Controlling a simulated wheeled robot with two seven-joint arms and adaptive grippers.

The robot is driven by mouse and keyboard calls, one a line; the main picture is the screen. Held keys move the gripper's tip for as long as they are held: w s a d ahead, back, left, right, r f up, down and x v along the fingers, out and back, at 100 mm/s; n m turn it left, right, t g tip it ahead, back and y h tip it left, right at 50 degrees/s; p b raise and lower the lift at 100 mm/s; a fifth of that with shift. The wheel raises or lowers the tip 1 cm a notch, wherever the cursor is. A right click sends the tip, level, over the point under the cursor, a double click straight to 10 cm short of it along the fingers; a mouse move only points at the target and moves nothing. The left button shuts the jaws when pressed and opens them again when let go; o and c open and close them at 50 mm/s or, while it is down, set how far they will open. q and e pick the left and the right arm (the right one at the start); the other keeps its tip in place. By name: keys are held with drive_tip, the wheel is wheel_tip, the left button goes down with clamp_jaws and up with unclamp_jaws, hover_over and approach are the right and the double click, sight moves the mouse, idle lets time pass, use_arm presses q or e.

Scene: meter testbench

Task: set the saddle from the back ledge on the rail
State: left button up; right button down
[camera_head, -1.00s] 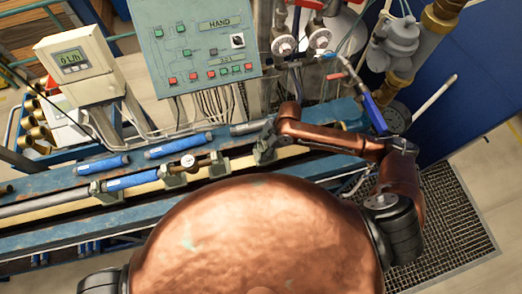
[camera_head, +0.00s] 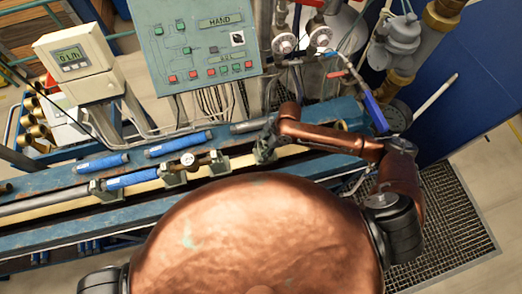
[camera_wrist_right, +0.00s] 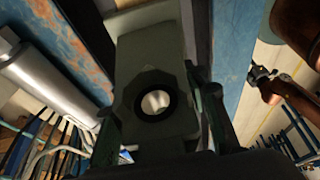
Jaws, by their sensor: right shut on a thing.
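My right gripper (camera_head: 268,141) is over the bench, at the right end of the row of saddles. It is shut on a grey-green saddle (camera_head: 263,155), which is small and partly hidden by the fingers. In the right wrist view the saddle (camera_wrist_right: 150,62) fills the middle, with a dark round hole and a bright centre, between the two fingers (camera_wrist_right: 155,115). The rail (camera_head: 240,162) runs along the bench under it; I cannot tell whether the saddle touches it. The blue back ledge (camera_head: 225,140) lies behind. My left gripper is not in view.
Other saddles (camera_head: 173,174) (camera_head: 218,163) stand on the rail to the left, with a blue-sleeved pipe and a gauge (camera_head: 188,160) there. Blue-ended pipes (camera_head: 174,146) and a grey pipe (camera_head: 250,126) lie on the back ledge. The control panel (camera_head: 195,45) stands behind.

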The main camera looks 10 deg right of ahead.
drive_tip(key=shift+f, duration=0.25)
idle(0.3)
drive_tip(key=c, duration=1.5)
unclamp_jaws()
drive_tip(key=o, duration=0.4)
drive_tip(key=shift+f, duration=0.15)
